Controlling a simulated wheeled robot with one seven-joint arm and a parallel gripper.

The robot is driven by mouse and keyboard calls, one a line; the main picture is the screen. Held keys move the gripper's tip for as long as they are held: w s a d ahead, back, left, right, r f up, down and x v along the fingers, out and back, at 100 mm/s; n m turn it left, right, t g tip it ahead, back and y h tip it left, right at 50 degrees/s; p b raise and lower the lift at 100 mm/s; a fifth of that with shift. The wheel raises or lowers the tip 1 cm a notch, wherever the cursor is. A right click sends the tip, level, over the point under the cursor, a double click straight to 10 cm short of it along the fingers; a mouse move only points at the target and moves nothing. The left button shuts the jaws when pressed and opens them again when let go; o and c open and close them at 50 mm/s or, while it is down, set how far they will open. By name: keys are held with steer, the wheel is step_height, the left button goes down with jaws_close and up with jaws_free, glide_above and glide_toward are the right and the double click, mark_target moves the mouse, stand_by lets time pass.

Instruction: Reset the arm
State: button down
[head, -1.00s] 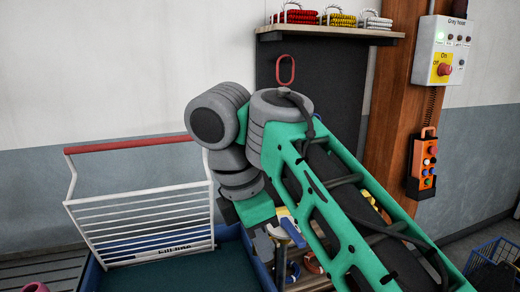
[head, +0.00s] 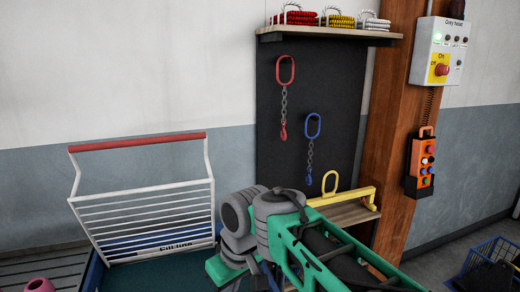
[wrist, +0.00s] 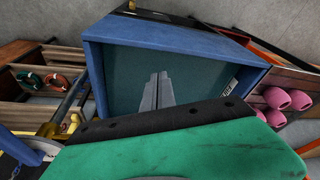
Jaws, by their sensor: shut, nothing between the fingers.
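My gripper (wrist: 158,88) shows in the wrist view with its two grey fingers together and nothing between them. It points toward the dark green inside of a blue bin (wrist: 182,28); I cannot tell its height above the bin. In the head view my green and grey arm (head: 310,250) is folded low at the bottom centre, and its fingers are out of sight.
A white wire rack with a red bar (head: 138,143) stands at left. Red (head: 286,70) and blue (head: 313,126) chain links hang on a dark board. A yellow lifting bar (head: 340,196) is close behind my arm. Pink floats (wrist: 275,100) lie beside the bin.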

steer(key=s+d+f+m+h+p, duration=0.1)
steer(key=s+d+f+m, duration=0.3)
steer(key=d, duration=0.5)
steer(key=s+d+f+m+h, duration=0.1)
steer(key=s+d+f+m, duration=0.2)
steer(key=s+d+f, duration=0.45)
steer(key=w+d+r+m+t, duration=0.1)
steer(key=w+d+r, duration=0.2)
steer(key=d+r, duration=0.1)
steer(key=shift+w+d+r+m+t+p, duration=0.3)
steer(key=shift+w+d+r+p, duration=0.1)
steer(key=shift+d, duration=0.45)
